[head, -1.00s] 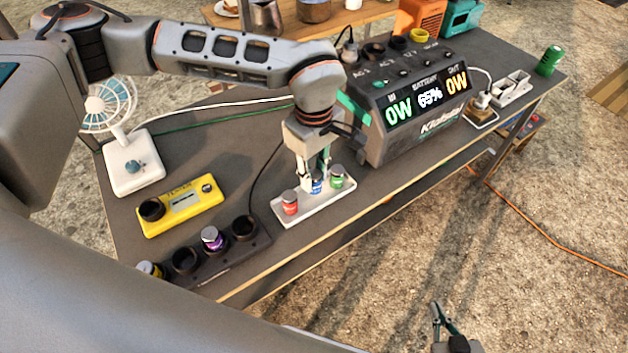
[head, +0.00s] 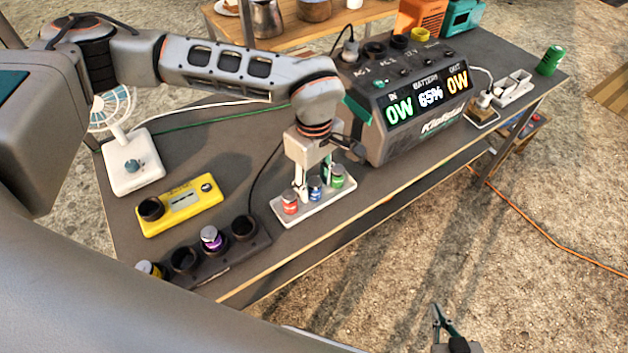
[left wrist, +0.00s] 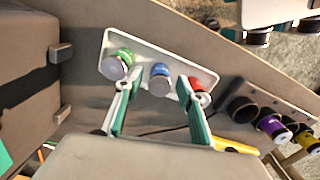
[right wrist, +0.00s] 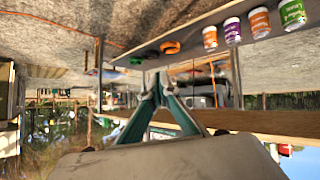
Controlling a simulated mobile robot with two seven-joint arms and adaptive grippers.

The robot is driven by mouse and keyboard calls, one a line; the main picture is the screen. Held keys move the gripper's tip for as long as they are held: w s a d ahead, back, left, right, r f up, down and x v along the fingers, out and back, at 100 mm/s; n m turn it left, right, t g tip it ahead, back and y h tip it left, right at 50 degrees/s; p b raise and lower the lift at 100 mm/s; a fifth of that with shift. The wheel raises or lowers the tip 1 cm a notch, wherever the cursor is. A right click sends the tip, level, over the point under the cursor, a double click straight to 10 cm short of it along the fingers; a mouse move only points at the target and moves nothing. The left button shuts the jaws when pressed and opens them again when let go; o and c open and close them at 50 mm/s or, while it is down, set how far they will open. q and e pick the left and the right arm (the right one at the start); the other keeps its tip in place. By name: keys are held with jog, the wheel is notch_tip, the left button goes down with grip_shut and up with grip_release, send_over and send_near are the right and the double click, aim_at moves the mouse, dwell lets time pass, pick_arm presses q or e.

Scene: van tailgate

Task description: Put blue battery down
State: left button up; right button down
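The blue battery (head: 316,188) stands in the middle of the small white tray (head: 290,217), between the red battery (head: 290,204) and the green battery (head: 337,177). My left gripper (head: 314,176) is over the tray with its fingers apart on either side of the blue battery. In the left wrist view there is a gap between each finger and the blue battery (left wrist: 160,80); the fingers reach close to the green battery (left wrist: 116,65) and red battery (left wrist: 199,92). My right gripper (head: 445,322) is away from the table, its fingertips together and empty in the right wrist view (right wrist: 159,86).
A black holder (head: 222,268) with a purple battery (head: 212,238) is left of the tray, in front of a yellow device (head: 185,208). A power station (head: 400,120) stands close right of my left gripper. A white fan (head: 135,165) is at the left.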

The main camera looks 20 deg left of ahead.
aim_at(314, 181)
pick_arm(q)
notch_tip(314, 181, up, 12)
jog(key=shift+r+p, duration=0.15)
jog(key=shift+p, duration=0.25)
dwell(0.4)
